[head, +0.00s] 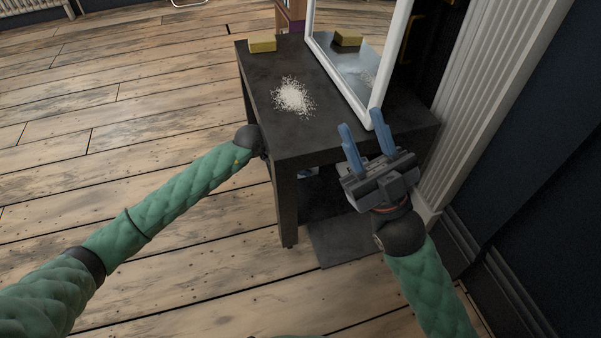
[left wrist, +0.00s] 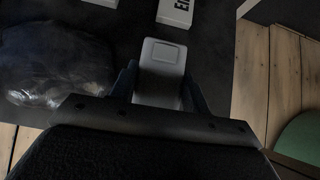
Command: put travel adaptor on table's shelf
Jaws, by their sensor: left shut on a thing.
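A small pale grey block, which looks like the travel adaptor (left wrist: 162,62), is between the fingers of my left gripper (left wrist: 160,82) in the left wrist view. The gripper is shut on it. Below it is a dark surface (left wrist: 212,62), apparently the table's shelf; I cannot tell whether the adaptor touches it. In the head view my left arm reaches in at the left side of the black table (head: 310,148), and the tabletop hides most of that gripper. The lower shelf (head: 322,200) shows dark under the top. My right gripper (head: 362,128) is open and empty by the table's front right.
A white-framed mirror (head: 372,112), a yellow block (head: 262,45) and white grains (head: 293,96) are on the tabletop. A clear or wrapped lump (left wrist: 55,65) and white boxes (left wrist: 176,10) lie around the adaptor. A ribbed white wall trim (head: 495,95) stands at right.

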